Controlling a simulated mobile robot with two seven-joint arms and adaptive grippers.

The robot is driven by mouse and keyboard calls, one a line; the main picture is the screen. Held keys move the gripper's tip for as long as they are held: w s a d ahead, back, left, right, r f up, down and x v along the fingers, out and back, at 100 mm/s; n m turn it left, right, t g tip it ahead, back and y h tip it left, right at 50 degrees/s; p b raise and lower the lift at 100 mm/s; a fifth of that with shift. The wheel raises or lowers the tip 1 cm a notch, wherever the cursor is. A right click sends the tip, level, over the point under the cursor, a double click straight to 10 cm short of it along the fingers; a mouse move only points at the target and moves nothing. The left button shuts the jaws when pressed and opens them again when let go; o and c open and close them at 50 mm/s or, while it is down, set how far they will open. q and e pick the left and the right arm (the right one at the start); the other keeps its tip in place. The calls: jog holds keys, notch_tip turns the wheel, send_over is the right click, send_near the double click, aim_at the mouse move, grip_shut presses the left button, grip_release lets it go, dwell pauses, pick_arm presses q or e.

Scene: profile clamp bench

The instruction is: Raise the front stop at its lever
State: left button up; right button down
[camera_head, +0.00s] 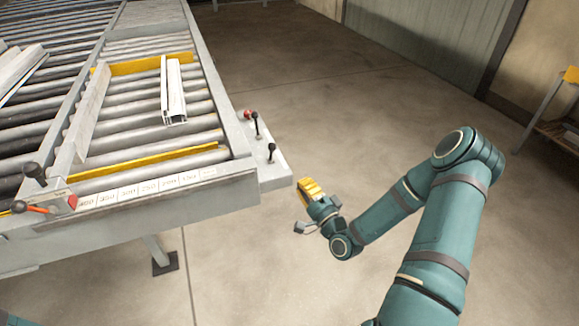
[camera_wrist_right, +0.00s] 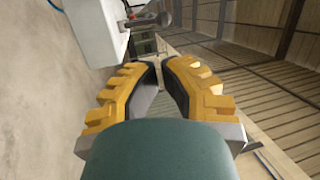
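The front stop (camera_head: 150,161) is a yellow bar lying low across the rollers near the conveyor's front edge. At the front right corner, a grey bracket (camera_head: 273,172) carries a lever with a black knob (camera_head: 271,147). Another lever with a dark knob (camera_head: 255,117) stands just behind it, beside a red knob. I cannot tell which lever belongs to the front stop. My right gripper (camera_head: 308,187) is right of the bracket, apart from it. In the right wrist view its yellow fingertips (camera_wrist_right: 160,64) are close together, with nothing between them. My left gripper is not in view.
A white profile (camera_head: 173,92) lies on the rollers between the front stop and a yellow rear bar (camera_head: 150,64). A clamp with an orange-red handle (camera_head: 37,208) sits at the front left, beside a number scale.

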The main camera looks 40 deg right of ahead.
jog(key=w+r, duration=0.1)
jog(key=w, duration=0.8)
jog(key=w+r, duration=0.1)
jog(key=w, duration=0.3)
jog(key=shift+w+d+r, duration=0.15)
jog(key=shift+d+r, duration=0.05)
jog(key=shift+r, duration=0.1)
jog(key=shift+r, duration=0.1)
